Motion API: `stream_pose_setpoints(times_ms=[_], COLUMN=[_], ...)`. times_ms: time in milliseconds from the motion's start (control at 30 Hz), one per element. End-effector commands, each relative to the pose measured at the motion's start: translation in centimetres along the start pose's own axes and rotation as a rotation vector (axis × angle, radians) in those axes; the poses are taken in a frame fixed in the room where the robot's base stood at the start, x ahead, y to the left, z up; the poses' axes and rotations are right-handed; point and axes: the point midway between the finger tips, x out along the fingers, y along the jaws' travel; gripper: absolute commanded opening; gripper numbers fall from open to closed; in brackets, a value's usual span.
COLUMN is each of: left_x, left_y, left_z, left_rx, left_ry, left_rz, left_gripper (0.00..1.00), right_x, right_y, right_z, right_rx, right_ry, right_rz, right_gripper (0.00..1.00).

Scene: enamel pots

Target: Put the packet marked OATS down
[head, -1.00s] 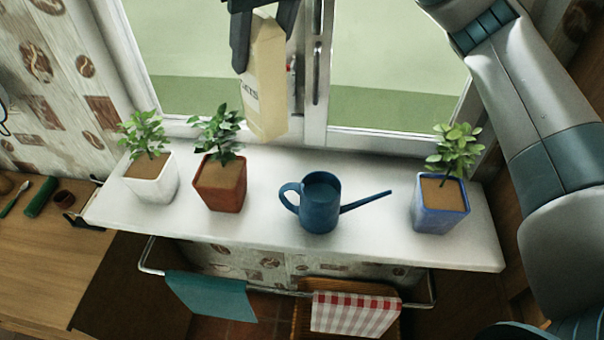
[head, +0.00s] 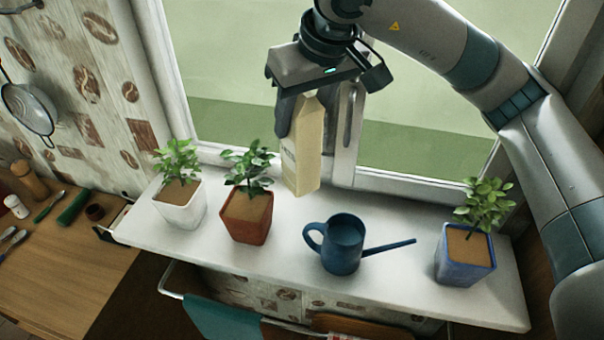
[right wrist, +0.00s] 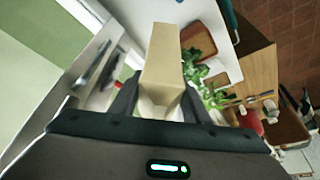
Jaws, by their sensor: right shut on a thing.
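The packet (head: 305,150) is a tall cream carton, upright, at the back of the white window sill (head: 290,245), close to the window. Print shows faintly on its left side; I cannot read it now. My right gripper (head: 308,112) is above it, shut on its upper part. I cannot tell whether the packet's base touches the sill. In the right wrist view the packet (right wrist: 161,65) sits between my two dark fingers. My left gripper is not in view.
On the sill stand a white pot (head: 181,205), a red pot (head: 247,217), a blue watering can (head: 342,246) and a blue pot (head: 465,255), each pot with a plant. Bare sill lies between the watering can and the blue pot. A window handle (head: 348,125) is just behind the packet.

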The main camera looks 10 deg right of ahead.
Motion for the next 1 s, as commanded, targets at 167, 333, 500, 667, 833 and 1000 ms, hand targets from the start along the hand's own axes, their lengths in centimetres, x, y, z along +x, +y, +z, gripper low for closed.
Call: stream_pose_setpoints(times_ms=[167, 333, 500, 667, 833, 1000], left_x=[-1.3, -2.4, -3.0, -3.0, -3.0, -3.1], left_y=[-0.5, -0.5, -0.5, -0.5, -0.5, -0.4], left_z=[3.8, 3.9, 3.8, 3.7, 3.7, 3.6], left_rx=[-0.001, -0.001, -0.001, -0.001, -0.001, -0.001], left_ry=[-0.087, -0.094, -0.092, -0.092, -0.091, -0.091], left_rz=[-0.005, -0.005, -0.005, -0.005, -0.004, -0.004], left_gripper=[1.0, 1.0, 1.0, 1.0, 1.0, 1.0], right_x=[2.6, 5.5, 7.4, 8.0, 8.0, 8.2], right_y=[0.0, 0.0, 0.0, 0.0, 0.0, 0.0], right_z=[1.2, 2.4, 3.1, 3.2, 3.2, 3.4], right_rx=[0.001, 0.002, 0.001, 0.0, 0.001, 0.001], right_ry=[-0.002, -0.003, 0.0, 0.003, 0.003, 0.001], right_rz=[-0.002, -0.002, -0.001, -0.001, -0.001, -0.001], right_gripper=[0.0, 0.0, 0.0, 0.0, 0.0, 0.0])
